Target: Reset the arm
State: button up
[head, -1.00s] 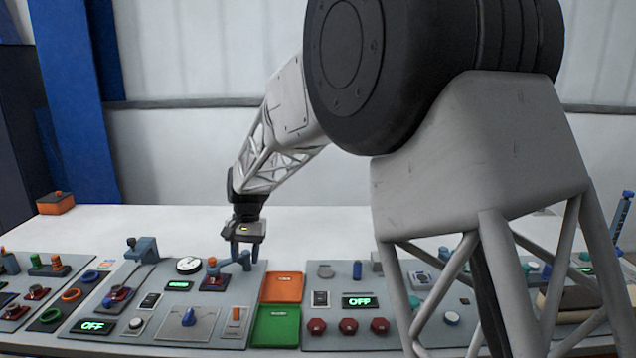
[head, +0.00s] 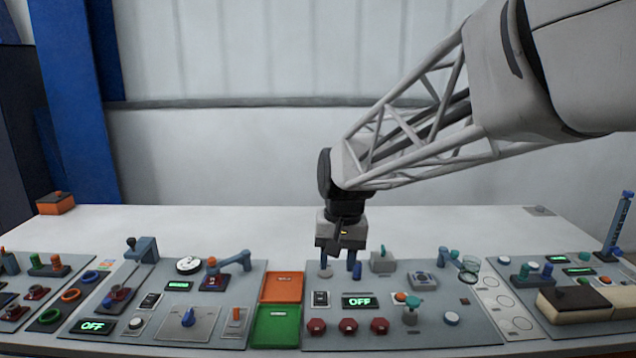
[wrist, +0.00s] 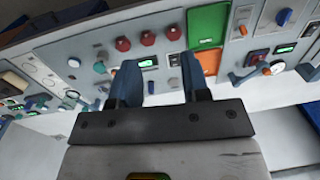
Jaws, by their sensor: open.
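My gripper (head: 338,262) hangs at the end of my arm, pointing down over the back edge of the middle grey panel (head: 440,325). Its two blue fingers are apart with nothing between them. In the wrist view my gripper (wrist: 158,80) also shows open and empty, with the panel's green display beyond the fingertips. In the head view the fingertips overlap a round grey button and the panel's back area; I cannot tell whether they touch it.
An orange tray (head: 283,287) and a green tray (head: 276,327) lie left of the middle panel. The left panel has a blue lever (head: 232,262) and a blue knob (head: 188,318). Red buttons (head: 348,326) line the middle panel's front. The white table behind is largely clear.

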jog(key=s+d+f+t, duration=0.1)
jog(key=s+d, duration=0.4)
jog(key=s, duration=0.3)
jog(key=s+d+f, duration=0.1)
jog(key=s+d, duration=0.3)
jog(key=s, duration=0.4)
jog(key=s+d+f+t+h, duration=0.1)
jog(key=s+d, duration=0.4)
jog(key=s, duration=0.3)
jog(key=shift+d+f+t, duration=0.15)
jog(key=shift+d+t, duration=0.15)
jog(key=shift+d, duration=0.05)
